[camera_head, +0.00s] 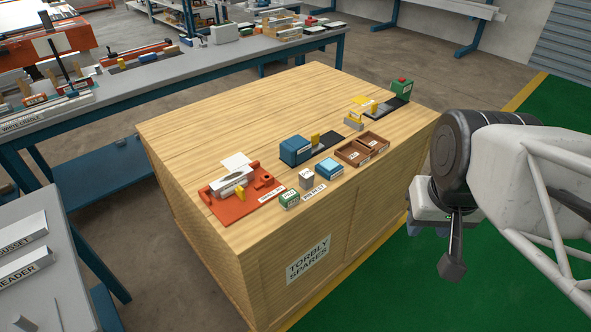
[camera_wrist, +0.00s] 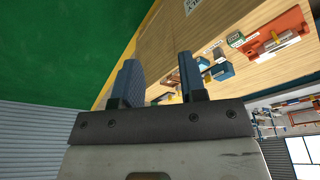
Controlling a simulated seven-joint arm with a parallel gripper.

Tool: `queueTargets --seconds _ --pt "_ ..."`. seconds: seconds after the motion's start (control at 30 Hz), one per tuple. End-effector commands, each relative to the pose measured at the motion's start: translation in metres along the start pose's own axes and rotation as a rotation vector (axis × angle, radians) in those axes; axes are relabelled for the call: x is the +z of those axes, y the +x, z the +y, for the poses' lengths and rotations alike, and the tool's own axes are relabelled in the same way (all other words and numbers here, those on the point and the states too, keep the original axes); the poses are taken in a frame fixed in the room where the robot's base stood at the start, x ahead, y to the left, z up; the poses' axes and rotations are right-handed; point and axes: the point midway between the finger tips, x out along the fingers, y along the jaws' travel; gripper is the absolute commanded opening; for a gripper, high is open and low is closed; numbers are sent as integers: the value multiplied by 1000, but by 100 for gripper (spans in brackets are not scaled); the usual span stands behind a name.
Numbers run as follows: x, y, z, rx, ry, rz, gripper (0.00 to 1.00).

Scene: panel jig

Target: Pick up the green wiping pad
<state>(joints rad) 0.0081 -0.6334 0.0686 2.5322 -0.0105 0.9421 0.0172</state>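A small green block with a white label (camera_head: 289,198), which looks like the wiping pad, sits near the front edge of the wooden bench top, just right of the red-orange fixture. In the wrist view a small green block (camera_wrist: 235,39) lies right of my fingers, well beyond them. My gripper (camera_wrist: 160,80) is open, with nothing between its two blue-grey fingers. In the head view my gripper (camera_head: 428,229) hangs off the bench's right side, over the green floor, far from the pad.
The red-orange fixture (camera_head: 222,207) stands left of the pad. A grey block (camera_head: 306,178) and a blue block (camera_head: 329,167) stand to its right. Beyond are a brown divided tray (camera_head: 373,141), a larger blue block (camera_head: 294,150) and a green red-button box (camera_head: 402,89). The bench's back left is clear.

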Motion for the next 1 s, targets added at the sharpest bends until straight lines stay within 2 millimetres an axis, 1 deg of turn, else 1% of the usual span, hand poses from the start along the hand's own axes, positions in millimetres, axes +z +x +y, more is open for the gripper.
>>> queueTargets --seconds 0.3,0.37,0.4,0.67,0.7,1.0 --pt "0 0 0 0 0 0 38" --pt "0 0 0 0 0 0 46" --pt "0 0 0 0 0 0 52" --pt "0 0 0 0 0 0 92" --pt "0 0 0 0 0 0 94" --pt "-1 0 0 0 -2 -1 94"
